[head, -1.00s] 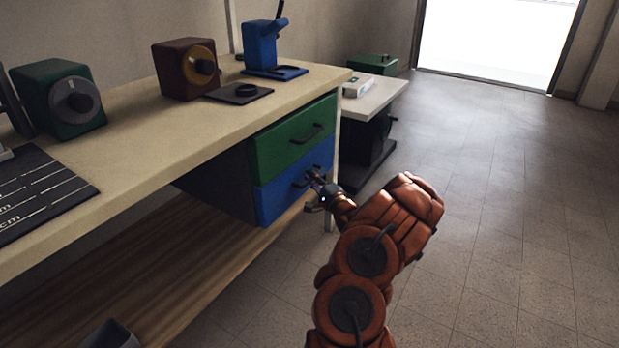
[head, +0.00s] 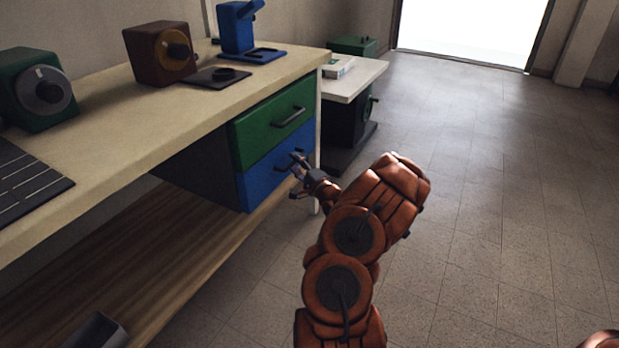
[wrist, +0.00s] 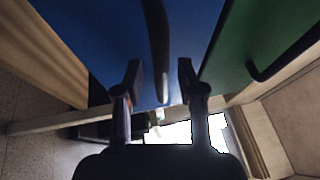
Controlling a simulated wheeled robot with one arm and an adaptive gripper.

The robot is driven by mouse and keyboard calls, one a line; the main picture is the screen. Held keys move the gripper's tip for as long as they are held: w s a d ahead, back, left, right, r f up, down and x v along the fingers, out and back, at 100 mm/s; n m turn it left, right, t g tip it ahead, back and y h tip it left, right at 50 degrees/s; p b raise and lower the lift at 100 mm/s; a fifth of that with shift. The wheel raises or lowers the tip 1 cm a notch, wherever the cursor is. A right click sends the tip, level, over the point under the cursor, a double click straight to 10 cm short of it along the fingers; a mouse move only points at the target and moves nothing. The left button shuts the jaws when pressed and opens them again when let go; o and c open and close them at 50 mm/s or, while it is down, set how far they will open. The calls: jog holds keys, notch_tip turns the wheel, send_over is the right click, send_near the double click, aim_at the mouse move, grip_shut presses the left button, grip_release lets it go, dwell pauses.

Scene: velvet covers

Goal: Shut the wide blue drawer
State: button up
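The blue drawer (head: 262,187) is the lower one under the workbench, below the green drawer (head: 262,133). Its front looks about level with the green front; I cannot tell whether a small gap remains. Its dark bar handle (head: 284,164) faces my gripper (head: 299,163). In the wrist view, my gripper (wrist: 160,72) has its two fingers apart, one on each side of the blue drawer's handle (wrist: 161,45). No clear grip on the handle shows. The fingertips are close to the blue front (wrist: 105,35).
The workbench top (head: 120,125) carries a green box with a dial (head: 38,98), a brown box (head: 160,52) and a blue device (head: 237,30). A wooden lower shelf (head: 150,265) runs beneath. A small side table (head: 355,78) stands beyond the drawers.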

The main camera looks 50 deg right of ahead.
jog(key=v, duration=1)
jog(key=shift+s, duration=0.25)
dwell(0.4)
